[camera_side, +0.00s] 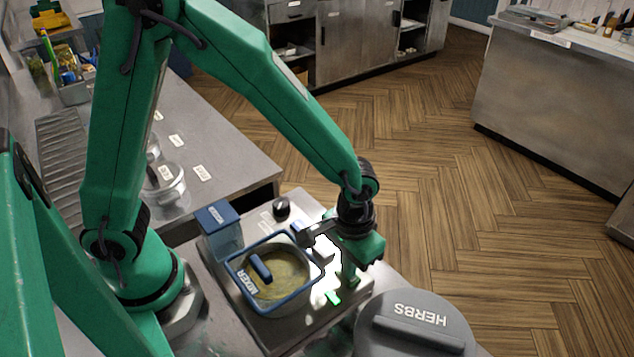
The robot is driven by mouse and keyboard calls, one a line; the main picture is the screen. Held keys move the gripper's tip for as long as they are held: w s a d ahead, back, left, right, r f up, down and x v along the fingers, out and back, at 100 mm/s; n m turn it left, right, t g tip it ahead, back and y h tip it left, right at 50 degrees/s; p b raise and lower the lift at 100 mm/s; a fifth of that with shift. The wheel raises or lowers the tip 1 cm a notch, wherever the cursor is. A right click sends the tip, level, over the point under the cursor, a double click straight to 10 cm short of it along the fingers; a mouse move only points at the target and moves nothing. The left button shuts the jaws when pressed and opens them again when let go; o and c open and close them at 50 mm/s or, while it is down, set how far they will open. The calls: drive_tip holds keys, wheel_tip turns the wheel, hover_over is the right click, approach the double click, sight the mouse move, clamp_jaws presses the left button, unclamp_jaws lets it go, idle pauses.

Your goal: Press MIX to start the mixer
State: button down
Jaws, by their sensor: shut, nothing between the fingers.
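The mixer is a square clear bowl with a blue rim marked MIXER (238,265), holding a brownish mixture with a blue paddle in it. It sits on a steel control panel (225,277). A small bright green lit piece (333,297) shows on the panel right of the bowl; I cannot read a label on it. I cannot make out which control is MIX. My gripper (352,281) is shut and empty, pointing down over the panel's right side, close to the green piece. I cannot tell whether it touches anything. The gripper hides part of the panel.
A grey lid marked HERBS (415,325) stands close at the front right. A blue-topped clear container (218,225) and a black knob (281,207) are behind the bowl. Labelled glass jars (165,182) stand on the steel counter (225,160) at the left.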

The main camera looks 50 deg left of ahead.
drive_tip(key=shift+r, duration=0.1)
wheel_tip(320, 180, up, 8)
idle(1.0)
idle(0.4)
drive_tip(key=s+a+r+t, duration=0.2)
drive_tip(key=s+a+r, duration=0.2)
drive_tip(key=a, duration=0.5)
drive_tip(key=s+a+r+t, duration=0.3)
drive_tip(key=s+a+r, duration=0.2)
drive_tip(key=a+r, duration=0.3)
drive_tip(key=shift+a+r+t, duration=0.25)
drive_tip(key=shift+a+t, duration=0.05)
drive_tip(key=shift+a, duration=0.3)
